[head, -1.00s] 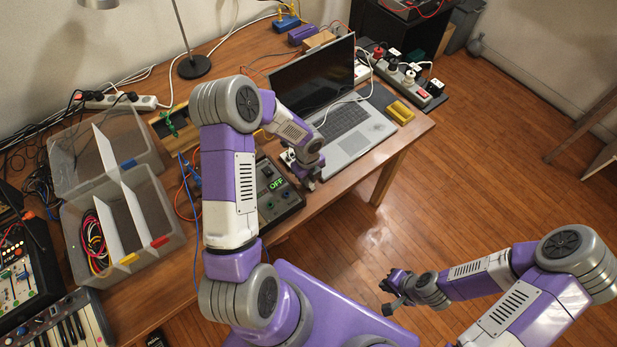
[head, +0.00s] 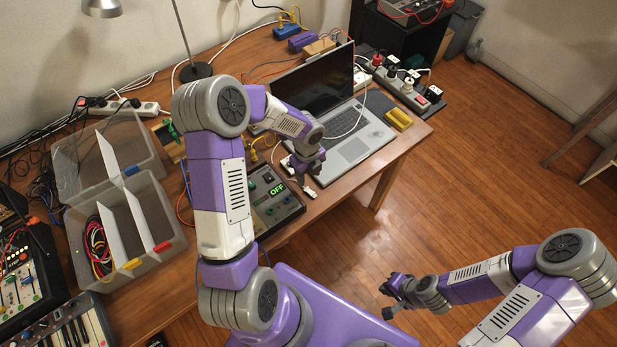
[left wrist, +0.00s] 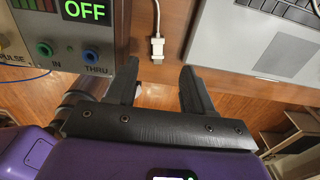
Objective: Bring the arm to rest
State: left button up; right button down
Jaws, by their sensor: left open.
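My left gripper (head: 302,176) is over the table's front edge, between the laptop and the grey box with the green OFF display. In the left wrist view its two black fingers (left wrist: 160,85) are apart with nothing between them. A white cable connector (left wrist: 157,48) lies on the table just beyond the fingertips; it also shows in the head view (head: 310,192). My right gripper (head: 391,296) hangs over the floor at the lower right, clear of the table. Its fingers are too small to read.
The grey OFF box (head: 274,204) stands left of the left gripper and the open laptop (head: 352,142) to its right. A divided clear organiser (head: 118,232) holding cables is at the left. A lamp (head: 196,72) stands at the back. The floor at right is open.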

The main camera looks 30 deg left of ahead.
pick_arm(q)
jog(key=shift+r, duration=0.4)
jog(key=s+d+f+n+h, duration=0.2)
jog(key=s+d+f+n, duration=0.4)
jog(key=n, duration=0.6)
jog(key=s+d+f+n+h, duration=0.2)
jog(key=s+d+f+n, duration=0.5)
jog(key=s+d+n, duration=0.3)
jog(key=n, duration=0.3)
jog(key=shift+d+t, duration=0.25)
jog(key=shift+t, duration=0.05)
